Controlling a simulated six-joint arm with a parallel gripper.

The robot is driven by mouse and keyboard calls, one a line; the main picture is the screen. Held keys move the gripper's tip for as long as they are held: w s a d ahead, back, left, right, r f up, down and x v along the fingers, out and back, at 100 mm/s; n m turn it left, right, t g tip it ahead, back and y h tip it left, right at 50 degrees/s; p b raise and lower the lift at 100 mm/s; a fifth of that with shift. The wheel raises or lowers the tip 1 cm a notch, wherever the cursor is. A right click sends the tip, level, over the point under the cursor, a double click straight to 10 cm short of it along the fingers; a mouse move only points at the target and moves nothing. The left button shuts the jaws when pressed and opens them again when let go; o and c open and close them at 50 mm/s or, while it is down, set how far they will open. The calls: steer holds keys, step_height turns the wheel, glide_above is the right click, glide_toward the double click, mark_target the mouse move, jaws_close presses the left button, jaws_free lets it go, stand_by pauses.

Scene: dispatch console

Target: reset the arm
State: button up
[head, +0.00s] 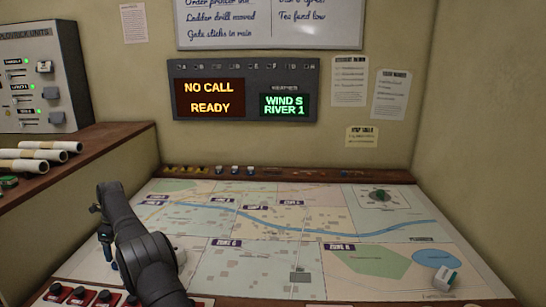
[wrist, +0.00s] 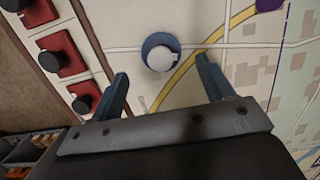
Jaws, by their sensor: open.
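My gripper (wrist: 163,67) is open in the wrist view, its two blue fingers spread apart with nothing between the tips but map. A round piece with a blue base and white top (wrist: 161,53) stands on the map just ahead of the gap between the fingers. In the head view my dark arm reaches over the left part of the map table (head: 290,262), and the gripper end is mostly hidden behind it.
Red units with black knobs (wrist: 66,53) line the map's left edge. A white block (head: 445,279) sits at the right front. Rolled papers (head: 40,155) lie on the left shelf. The wall screen (head: 210,98) reads "NO CALL READY". The map's middle is mostly clear.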

steer(key=f, duration=0.5)
steer(key=shift+a+f, duration=0.15)
steer(key=shift+a, duration=0.2)
step_height(320, 180, up, 3)
steer(key=shift+f, duration=0.15)
steer(key=shift+r, duration=0.65)
steer(key=shift+f, duration=0.1)
